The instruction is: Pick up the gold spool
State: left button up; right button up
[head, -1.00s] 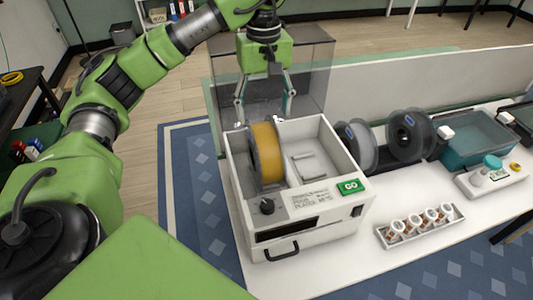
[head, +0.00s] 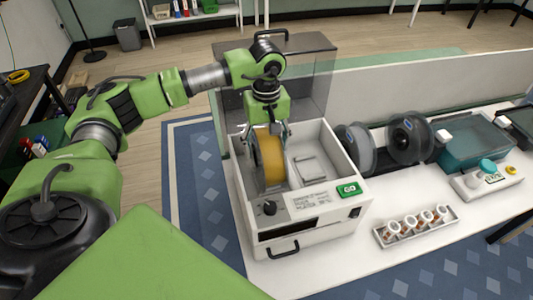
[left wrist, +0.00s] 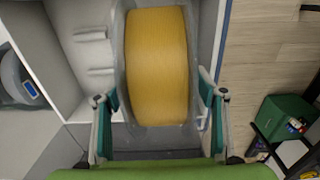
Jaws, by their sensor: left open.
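The gold spool (head: 270,160) stands upright on edge in the left part of an open white box-shaped machine (head: 301,231). My left gripper (head: 266,132) is above the spool's far upper part, pointing down. In the left wrist view the gold spool (left wrist: 157,66) fills the middle, and my open left gripper (left wrist: 159,100) has one finger on each side of it. Both fingers look apart from the spool's sides. The spool's lower part is hidden inside the machine. My right gripper is not in view.
The machine has a raised clear lid (head: 290,88) behind it. Two dark spools (head: 408,138) stand to its right on the white table (head: 345,262). A rack of small bottles (head: 416,226) and a teal bin (head: 474,147) are also on the table.

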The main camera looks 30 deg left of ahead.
pick_arm(q)
jog(key=c, duration=1.7)
jog(key=shift+w+r, duration=0.1)
grip_shut()
jog(key=shift+r, duration=0.1)
